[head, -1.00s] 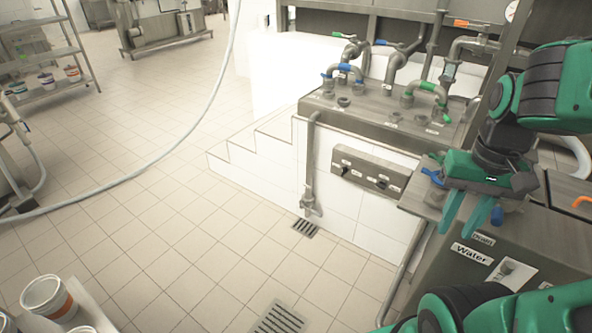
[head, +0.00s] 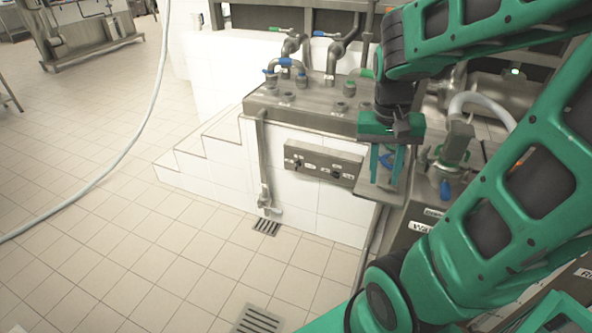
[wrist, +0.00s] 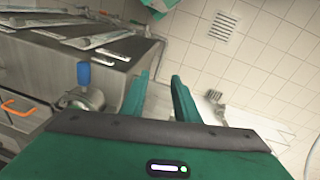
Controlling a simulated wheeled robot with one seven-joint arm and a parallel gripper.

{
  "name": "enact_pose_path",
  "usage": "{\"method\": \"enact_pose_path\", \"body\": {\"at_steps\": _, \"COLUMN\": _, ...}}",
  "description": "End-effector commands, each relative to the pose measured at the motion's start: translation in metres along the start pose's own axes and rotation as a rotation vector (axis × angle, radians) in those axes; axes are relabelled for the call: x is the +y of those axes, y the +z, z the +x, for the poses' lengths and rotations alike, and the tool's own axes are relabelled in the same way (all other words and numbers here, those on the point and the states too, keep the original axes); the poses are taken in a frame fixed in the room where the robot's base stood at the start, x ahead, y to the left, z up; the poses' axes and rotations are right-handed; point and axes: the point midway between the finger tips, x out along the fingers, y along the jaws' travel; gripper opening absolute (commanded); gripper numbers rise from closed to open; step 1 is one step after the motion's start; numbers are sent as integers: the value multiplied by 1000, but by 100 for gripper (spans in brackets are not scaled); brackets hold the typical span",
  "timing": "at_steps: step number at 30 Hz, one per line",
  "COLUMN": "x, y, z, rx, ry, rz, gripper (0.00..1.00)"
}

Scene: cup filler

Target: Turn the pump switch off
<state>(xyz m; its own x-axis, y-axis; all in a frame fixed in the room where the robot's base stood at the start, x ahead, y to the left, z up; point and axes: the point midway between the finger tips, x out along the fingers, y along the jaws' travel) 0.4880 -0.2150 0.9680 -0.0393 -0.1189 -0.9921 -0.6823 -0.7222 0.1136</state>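A steel switch box (head: 346,168) is mounted on the white tiled wall below the pipe platform. It carries two dark knobs, a left one (head: 297,164) and a right one (head: 335,173). Their labels are too small to read, so I cannot tell which is the pump switch. My gripper (head: 386,165) points down, to the right of the box in the head view, touching neither knob. In the wrist view its two fingers (wrist: 159,95) stand apart with nothing between them. The switch knobs cannot be made out in the wrist view.
A blue-handled valve (wrist: 84,75) is left of the fingers in the wrist view. The steel water machine (head: 405,235) stands below and right of my gripper. The tiled floor (head: 190,235) in front of the wall is clear, with a drain grate (head: 266,227).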

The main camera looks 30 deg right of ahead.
Motion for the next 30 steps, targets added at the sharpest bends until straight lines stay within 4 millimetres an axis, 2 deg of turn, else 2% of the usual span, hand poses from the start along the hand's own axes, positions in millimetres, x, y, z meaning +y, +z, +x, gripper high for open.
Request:
{"method": "enact_pose_path", "body": {"at_steps": 1, "x": -6, "y": -18, "z": 6, "rx": 9, "ry": 33, "rz": 32, "gripper": 28}}
{"method": "enact_pose_path", "body": {"at_steps": 6, "x": -22, "y": -78, "z": 22, "rx": 81, "ry": 129, "rz": 155, "gripper": 28}}
{"method": "enact_pose_path", "body": {"at_steps": 15, "x": -60, "y": -173, "z": 62, "rx": 263, "ry": 283, "rz": 327, "gripper": 28}}
{"method": "enact_pose_path", "body": {"at_steps": 24, "x": -110, "y": -251, "z": 112, "rx": 510, "ry": 391, "rz": 435, "gripper": 28}}
{"method": "enact_pose_path", "body": {"at_steps": 30, "x": -151, "y": -290, "z": 148, "rx": 699, "ry": 421, "rz": 468, "gripper": 28}}
